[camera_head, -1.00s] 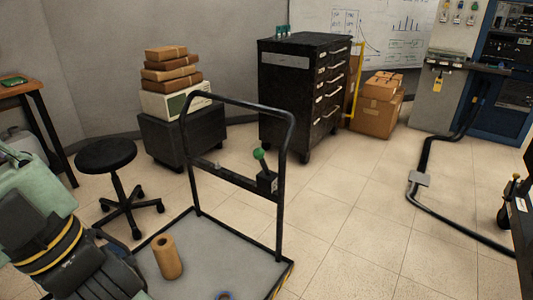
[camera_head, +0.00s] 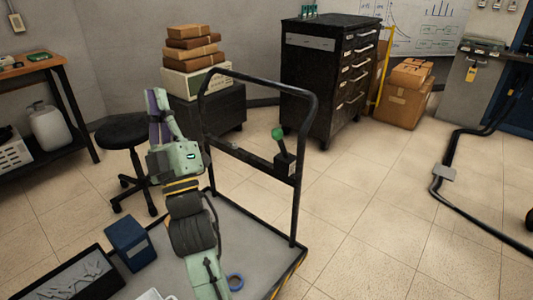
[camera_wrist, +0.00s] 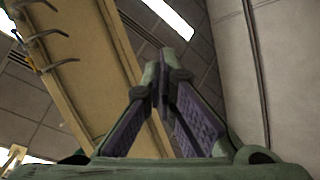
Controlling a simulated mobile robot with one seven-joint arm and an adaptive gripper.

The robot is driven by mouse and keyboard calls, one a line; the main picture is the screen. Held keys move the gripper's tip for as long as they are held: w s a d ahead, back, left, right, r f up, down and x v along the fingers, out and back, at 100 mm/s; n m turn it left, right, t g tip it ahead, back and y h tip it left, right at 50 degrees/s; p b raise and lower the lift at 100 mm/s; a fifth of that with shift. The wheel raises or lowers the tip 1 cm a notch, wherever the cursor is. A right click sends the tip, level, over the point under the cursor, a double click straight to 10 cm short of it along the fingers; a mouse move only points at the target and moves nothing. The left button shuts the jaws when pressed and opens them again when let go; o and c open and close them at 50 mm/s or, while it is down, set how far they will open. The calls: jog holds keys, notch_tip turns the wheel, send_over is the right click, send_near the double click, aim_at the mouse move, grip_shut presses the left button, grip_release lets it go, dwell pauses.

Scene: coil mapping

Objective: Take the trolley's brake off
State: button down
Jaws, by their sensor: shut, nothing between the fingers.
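The trolley (camera_head: 311,110) has a black tubular handle frame and a grey deck. Its brake lever has a green knob (camera_head: 278,134) and a dark housing (camera_head: 285,164) on the crossbar, at the right upright. The lever leans up and left from the housing. My gripper (camera_head: 154,93) points upward to the left of the handle frame in the head view, apart from the lever. It is shut and empty. In the wrist view its purple-padded fingers (camera_wrist: 160,78) meet at the tips, and the lever does not show.
A blue box (camera_head: 130,243) and a dark framed item (camera_head: 70,280) are at the lower left. A stool (camera_head: 122,131) stands left of my arm. A black drawer cabinet (camera_head: 315,80) stands behind the trolley. A cable (camera_head: 480,218) crosses the floor at right; floor before it is clear.

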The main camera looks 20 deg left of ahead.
aim_at(282, 145)
jog(key=w+d+f+n+h, duration=0.2)
jog(key=w+f, duration=0.4)
jog(key=f, duration=0.4)
jog(key=w+d+f+n+h+b, duration=0.1)
jog(key=w+d+f+h, duration=0.4)
jog(key=f, duration=0.5)
jog(key=w+d+f+n+h+b, duration=0.1)
jog(key=w+d+f+n+h, duration=0.2)
jog(key=w+f, duration=0.4)
notch_tip(282, 145, down, 4)
jog(key=shift+w+d+r+h, duration=0.15)
jog(key=shift+d+h, duration=0.35)
jog(key=shift+h, duration=0.7)
jog(key=d+p+x, duration=0.1)
jog(key=p+x, duration=0.1)
jog(key=x, duration=0.4)
jog(key=d+r+p+x, duration=0.1)
jog(key=p+x, duration=0.2)
jog(key=x, duration=0.4)
jog(key=shift+w+d, duration=0.2)
jog(key=shift+d, duration=0.1)
